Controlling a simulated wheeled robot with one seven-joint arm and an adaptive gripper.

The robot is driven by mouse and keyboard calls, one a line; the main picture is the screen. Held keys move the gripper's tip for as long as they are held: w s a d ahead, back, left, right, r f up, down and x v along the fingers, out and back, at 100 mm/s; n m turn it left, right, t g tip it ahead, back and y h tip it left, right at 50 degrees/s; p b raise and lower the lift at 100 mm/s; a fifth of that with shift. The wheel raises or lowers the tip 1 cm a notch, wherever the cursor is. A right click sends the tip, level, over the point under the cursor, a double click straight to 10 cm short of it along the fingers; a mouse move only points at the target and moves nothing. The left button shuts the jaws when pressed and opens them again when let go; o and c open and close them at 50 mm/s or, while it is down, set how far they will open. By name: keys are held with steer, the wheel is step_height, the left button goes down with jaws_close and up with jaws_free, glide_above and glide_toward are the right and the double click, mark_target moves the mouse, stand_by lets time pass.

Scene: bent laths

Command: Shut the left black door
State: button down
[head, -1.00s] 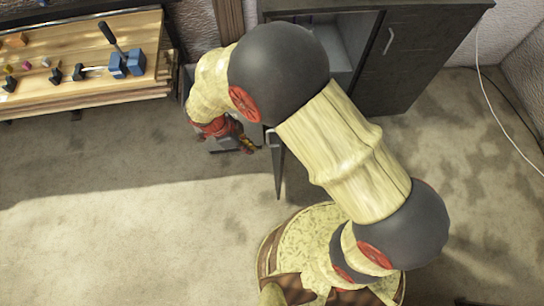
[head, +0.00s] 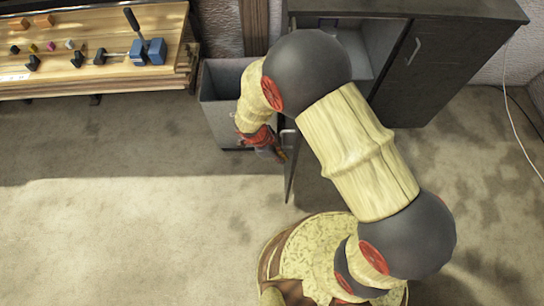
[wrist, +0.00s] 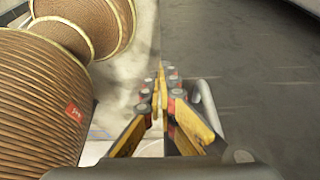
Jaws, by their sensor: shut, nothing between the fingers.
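The left black door (head: 289,180) stands open in the head view, seen nearly edge-on and jutting out from the left side of the dark cabinet (head: 430,12). In the wrist view the door's dark face (wrist: 250,75) fills the right side. A grey handle (wrist: 207,103) shows on it, partly hidden behind my fingers. My gripper (head: 280,156) is at the left, outer side of the door, low and close to it. In the wrist view my gripper (wrist: 160,85) has its fingertips together with nothing between them. I cannot tell whether it touches the door.
The right black door (head: 420,65) is closed. A grey open bin (head: 222,100) stands left of the cabinet, behind my gripper. A wooden workbench (head: 100,75) with small blocks and a blue clamp is at upper left. Carpet in front is clear. A white cable hangs at right.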

steer(key=shift+d, duration=0.45)
